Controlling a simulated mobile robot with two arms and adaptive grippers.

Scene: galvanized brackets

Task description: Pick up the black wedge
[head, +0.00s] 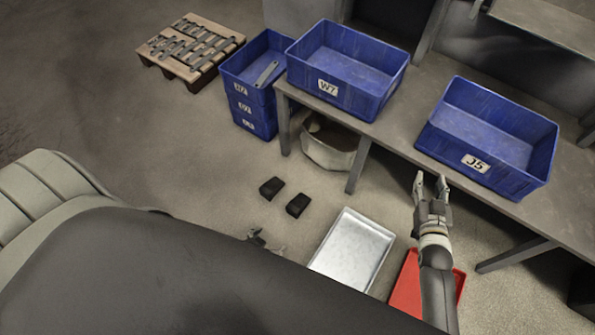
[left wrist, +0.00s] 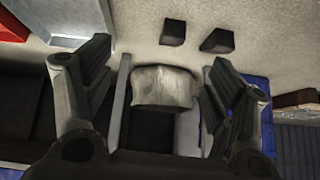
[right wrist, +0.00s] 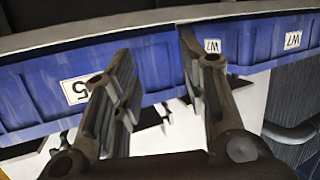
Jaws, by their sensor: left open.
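Two black wedge-like blocks lie on the floor, a left one (head: 271,187) and a right one (head: 297,205), a small gap apart. Both show at the top of the left wrist view, one (left wrist: 173,33) beside the other (left wrist: 217,41). I cannot tell which is the task's wedge. My left gripper (head: 262,240) is below them in the head view, partly hidden by my body. Its fingers (left wrist: 153,85) are spread, with neither block between them. My right gripper (head: 431,181) is open and empty by the bench front, and blue bins show beyond its fingers (right wrist: 160,75).
A white tray (head: 352,250) and a red tray (head: 405,290) lie right of the blocks. The bench (head: 400,130) carries blue bins W7 (head: 345,75) and J5 (head: 490,140). A pale round container (head: 328,150) stands under it. Stacked blue bins (head: 248,105) and a pallet (head: 190,47) stand behind.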

